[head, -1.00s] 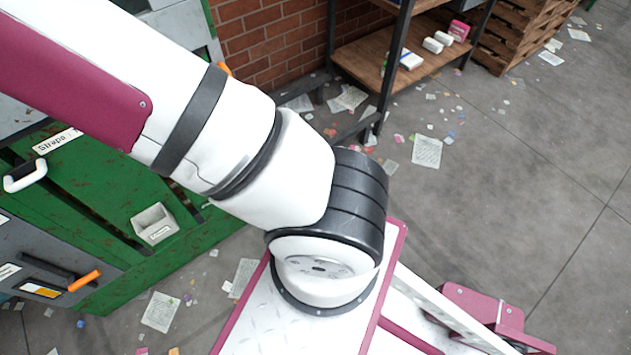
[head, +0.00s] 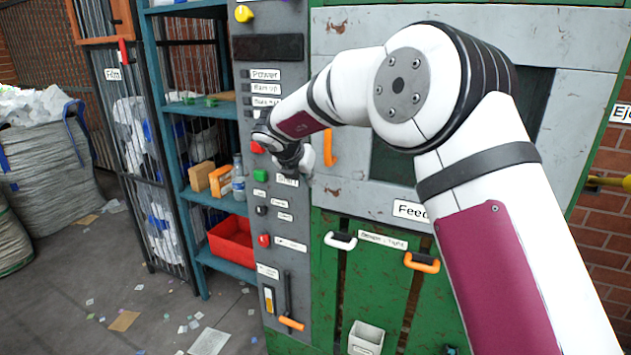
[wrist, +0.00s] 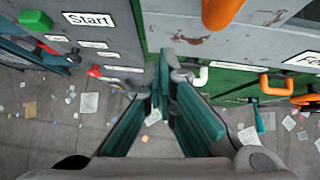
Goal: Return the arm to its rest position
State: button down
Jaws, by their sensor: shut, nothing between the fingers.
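My arm (head: 500,220) reaches in from the right in the head view and bends at the elbow toward the grey control panel (head: 299,254). My gripper (head: 300,165) is at its far end, in front of the panel near the green start button (head: 260,175). In the wrist view my gripper (wrist: 165,78) points down and away, its teal finger pads close together at the tips with nothing between them. The green button (wrist: 36,20) shows at upper left there. Whether the gripper touches the panel cannot be told.
An orange handle (head: 328,148) is just right of the gripper. Other handles (head: 422,263) jut from the green machine front. A blue shelf (head: 222,201) holds a red bin (head: 231,240) left of the panel. Littered floor (head: 150,310) lies open at lower left.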

jog(key=s+r+n+t+y, duration=0.1)
jog(key=s+r+n+t, duration=0.2)
jog(key=r, duration=0.6)
jog(key=s+r+n+t+y, duration=0.1)
jog(key=s+r+n+t, duration=0.1)
jog(key=r+n, duration=0.5)
jog(key=s+r+n+t+y, duration=0.2)
jog(key=s+r+n+y, duration=0.2)
jog(key=s+r+n, duration=0.5)
jog(key=s+d+f+n+g+h, duration=0.1)
jog(key=s+d+f+n+g, duration=0.2)
jog(key=s, duration=0.8)
jog(key=s+d+f+n+g+h, duration=0.1)
jog(key=s+d+f+n+g, duration=0.2)
jog(key=s+d+f+n, duration=0.5)
jog(key=s+d+f+n+g, duration=0.4)
jog(key=s+d+f+n, duration=0.2)
jog(key=s, duration=1)
notch_tip(320, 180, down, 3)
jog(key=n, duration=0.4)
jog(key=shift+d+r+h, duration=0.15)
jog(key=shift+r+h, duration=0.05)
jog(key=shift+h, duration=0.2)
